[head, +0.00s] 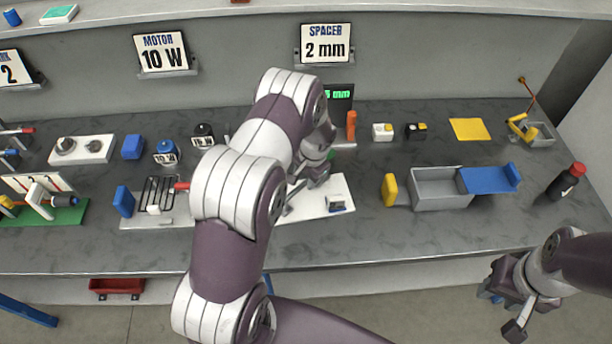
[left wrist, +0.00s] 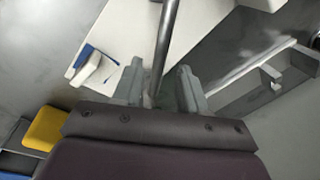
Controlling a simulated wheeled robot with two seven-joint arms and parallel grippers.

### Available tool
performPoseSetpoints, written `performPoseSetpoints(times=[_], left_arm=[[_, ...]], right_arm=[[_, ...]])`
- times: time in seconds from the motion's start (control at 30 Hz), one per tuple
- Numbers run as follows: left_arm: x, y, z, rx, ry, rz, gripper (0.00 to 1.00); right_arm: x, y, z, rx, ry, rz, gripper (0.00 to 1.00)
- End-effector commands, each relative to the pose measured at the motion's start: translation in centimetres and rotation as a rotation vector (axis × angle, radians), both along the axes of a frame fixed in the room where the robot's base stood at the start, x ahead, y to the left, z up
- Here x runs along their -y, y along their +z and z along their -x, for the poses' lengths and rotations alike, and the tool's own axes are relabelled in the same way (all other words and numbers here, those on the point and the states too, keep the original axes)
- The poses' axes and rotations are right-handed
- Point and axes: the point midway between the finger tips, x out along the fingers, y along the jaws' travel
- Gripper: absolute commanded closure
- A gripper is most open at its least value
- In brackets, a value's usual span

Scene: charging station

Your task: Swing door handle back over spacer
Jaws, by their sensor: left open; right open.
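A white base plate (head: 310,203) lies on the bench under my left arm; it also shows in the left wrist view (left wrist: 190,30). My left gripper (head: 316,177) is over the plate. In the left wrist view its open fingers (left wrist: 160,88) stand either side of a grey metal rod (left wrist: 166,40), which looks like the handle; whether they touch it I cannot tell. I cannot pick out the spacer; my arm hides part of the plate. My right gripper (head: 505,305) is open and empty at lower right.
A wire rack fixture (head: 160,190) stands left. A dark bottle (head: 567,181) is at far right. The bench front is largely clear.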

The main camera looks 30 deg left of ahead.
Motion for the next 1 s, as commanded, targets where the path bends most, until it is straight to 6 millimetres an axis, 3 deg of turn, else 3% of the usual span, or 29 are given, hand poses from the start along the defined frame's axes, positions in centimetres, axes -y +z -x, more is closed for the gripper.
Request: performPoseSetpoints(times=[0.2,0.47,0.6,1.0], left_arm=[[-0.4,-1.9,-0.2,0.001,0.000,0.000,0.58],[-0.4,-2.1,-0.2,0.002,0.001,0.001,0.58],[-0.4,-2.1,-0.2,0.002,0.001,0.001,1.00],[-0.2,-2.0,-0.2,0.004,-0.028,0.000,1.00]], right_arm=[[0.0,0.4,0.0,0.000,0.000,0.000,0.57],[0.0,0.4,0.0,0.000,0.000,0.000,0.57],[0.0,0.4,0.0,0.000,0.000,0.000,0.57],[0.0,0.4,0.0,0.000,0.000,0.000,0.57]])
